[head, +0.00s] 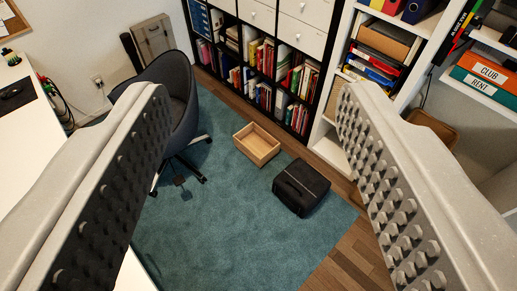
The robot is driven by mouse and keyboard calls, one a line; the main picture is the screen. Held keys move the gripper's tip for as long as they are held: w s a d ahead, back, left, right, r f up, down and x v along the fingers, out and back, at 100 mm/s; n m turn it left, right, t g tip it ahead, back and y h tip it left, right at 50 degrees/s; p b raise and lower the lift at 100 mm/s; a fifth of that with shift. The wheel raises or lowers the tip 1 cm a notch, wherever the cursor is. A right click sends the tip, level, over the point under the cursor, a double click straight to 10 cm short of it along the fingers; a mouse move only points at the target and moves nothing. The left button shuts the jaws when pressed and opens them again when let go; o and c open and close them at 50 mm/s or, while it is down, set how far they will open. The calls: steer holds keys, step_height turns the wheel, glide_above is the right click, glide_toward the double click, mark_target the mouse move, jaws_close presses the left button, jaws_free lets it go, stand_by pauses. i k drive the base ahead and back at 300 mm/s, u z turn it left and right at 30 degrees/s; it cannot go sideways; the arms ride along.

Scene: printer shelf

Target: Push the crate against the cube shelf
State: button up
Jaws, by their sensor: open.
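The crate (247,154) is a small open box of light wood, empty, lying on the teal rug. The cube shelf (241,41) is a tall black unit with books in its cubes and white drawers above. A gap of rug and wood floor lies between the crate and the shelf's base. My gripper (250,95) is open, its two grey studded fingers wide apart at left and right in the foreground. The crate shows between the fingers, well below and beyond them. Nothing is held.
A black case (301,188) lies on the rug just right of the crate. A dark office chair (172,112) stands to the left. A white desk (28,125) is at far left, and a white shelf (330,150) at right. The rug (228,230) in front is clear.

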mark_target(257, 148)
steer(key=u, duration=0.05)
steer(key=i, duration=2.45)
steer(key=u, duration=1.65)
steer(key=i, duration=0.8)
steer(key=z, duration=1.7)
